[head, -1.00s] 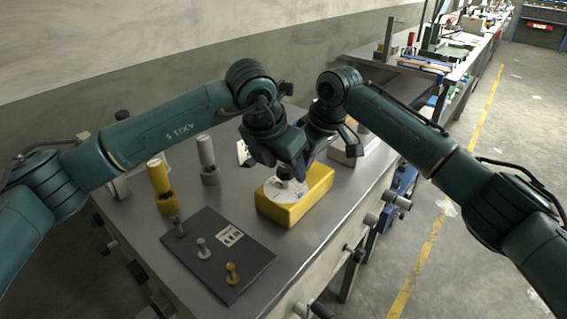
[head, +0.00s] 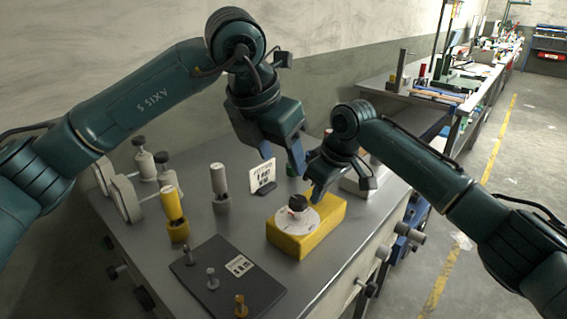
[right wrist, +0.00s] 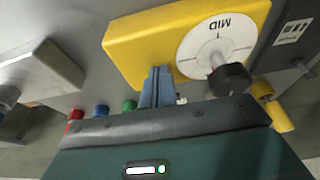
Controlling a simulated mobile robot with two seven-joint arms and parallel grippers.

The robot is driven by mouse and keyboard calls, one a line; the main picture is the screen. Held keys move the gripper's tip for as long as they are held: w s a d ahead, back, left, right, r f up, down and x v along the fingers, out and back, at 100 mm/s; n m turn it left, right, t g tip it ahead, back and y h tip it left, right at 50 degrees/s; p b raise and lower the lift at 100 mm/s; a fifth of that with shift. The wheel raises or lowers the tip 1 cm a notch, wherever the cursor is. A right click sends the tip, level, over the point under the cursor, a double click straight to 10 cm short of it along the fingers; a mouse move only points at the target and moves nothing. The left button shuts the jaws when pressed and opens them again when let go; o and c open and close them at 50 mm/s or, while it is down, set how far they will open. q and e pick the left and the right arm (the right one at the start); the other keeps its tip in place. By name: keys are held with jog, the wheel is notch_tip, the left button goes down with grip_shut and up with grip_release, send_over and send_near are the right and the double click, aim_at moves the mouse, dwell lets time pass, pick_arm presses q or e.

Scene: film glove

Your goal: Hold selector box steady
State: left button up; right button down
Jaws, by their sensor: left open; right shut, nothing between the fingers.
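The yellow selector box (head: 292,244) sits on the grey bench, with a white dial (head: 309,221) and a black knob (head: 298,202) on top. In the right wrist view the box (right wrist: 145,42) fills the upper middle, its dial (right wrist: 205,45) marked "MID" upside down, its knob (right wrist: 230,78) at the right. My left gripper (head: 283,158) is open and empty, above and behind the box. My right gripper (head: 318,192) is shut and empty at the box's far edge. Its closed fingers (right wrist: 157,88) overlap the box's edge in the wrist view; I cannot tell whether they touch.
A dark plate (head: 215,285) with several pegs lies at the bench's front. A yellow post (head: 172,204) and a grey post (head: 219,182) stand left of the box. A white printed card (head: 262,175) stands behind it. Red, blue and green caps (right wrist: 129,105) show beside my right fingers.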

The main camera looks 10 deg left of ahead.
jog(key=shift+d+f, duration=0.15)
jog(key=shift+f, duration=0.15)
notch_tip(320, 180, up, 2)
jog(key=shift+r, duration=1.65)
jog(key=shift+r, duration=1.55)
jog(key=shift+r, duration=0.1)
notch_tip(320, 180, up, 2)
jog(key=shift+r, duration=0.1)
